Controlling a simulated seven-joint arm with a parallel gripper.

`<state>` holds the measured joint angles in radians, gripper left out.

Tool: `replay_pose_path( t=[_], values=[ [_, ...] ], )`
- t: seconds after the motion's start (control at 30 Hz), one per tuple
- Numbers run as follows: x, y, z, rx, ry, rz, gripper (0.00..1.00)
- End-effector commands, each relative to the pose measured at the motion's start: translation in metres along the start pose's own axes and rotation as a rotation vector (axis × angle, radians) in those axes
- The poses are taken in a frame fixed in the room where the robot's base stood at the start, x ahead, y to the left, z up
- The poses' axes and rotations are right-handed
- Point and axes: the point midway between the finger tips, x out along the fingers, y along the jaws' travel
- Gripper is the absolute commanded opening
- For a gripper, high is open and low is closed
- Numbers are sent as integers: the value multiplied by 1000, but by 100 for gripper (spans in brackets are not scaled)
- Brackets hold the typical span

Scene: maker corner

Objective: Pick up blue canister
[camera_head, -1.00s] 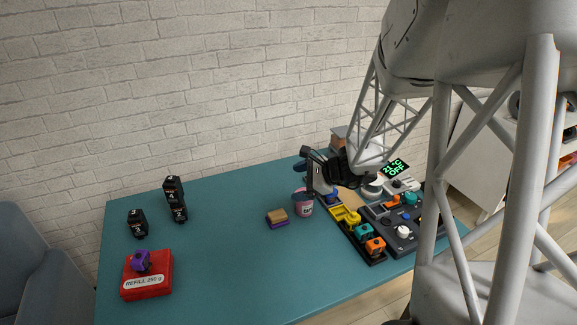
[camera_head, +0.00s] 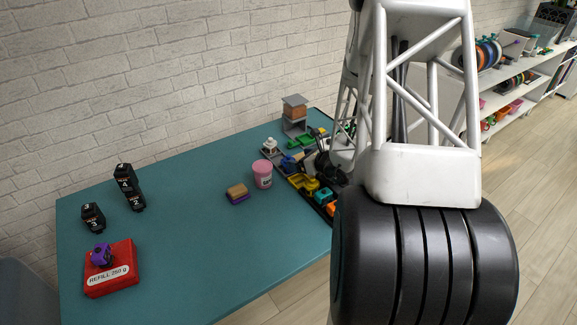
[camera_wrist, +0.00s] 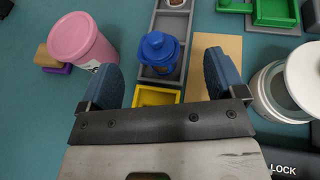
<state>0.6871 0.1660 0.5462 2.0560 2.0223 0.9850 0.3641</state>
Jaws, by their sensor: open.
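The blue canister (camera_wrist: 158,54), with a knobbed lid, stands in a compartment of a grey tray (camera_wrist: 172,22) in the wrist view. My gripper (camera_wrist: 160,64) is open, with one blue-padded finger to the left of the canister and one to the right. Gaps show between the canister and both fingers, and nothing is held. In the head view my dark gripper (camera_head: 318,165) is over the tray area, partly hidden by my arm.
A pink tub (camera_wrist: 82,40) stands close to the left finger; it also shows in the head view (camera_head: 262,175). A white round container (camera_wrist: 275,95) is at the right. A yellow bin (camera_wrist: 156,96) is beside the canister. The teal table (camera_head: 190,235) is clear at its front middle.

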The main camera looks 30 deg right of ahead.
Motion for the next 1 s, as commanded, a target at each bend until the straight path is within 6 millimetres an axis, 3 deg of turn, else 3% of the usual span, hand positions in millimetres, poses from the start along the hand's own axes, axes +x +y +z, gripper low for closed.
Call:
replay_pose_path(
  t=[0.27, 0.6, 1.0],
  values=[
    [3, 1, 0, -1, 0, 2, 89],
    [25, 1, 0, -1, 1, 2, 89],
    [27, 1, 0, -2, 1, 2, 89]
  ],
)
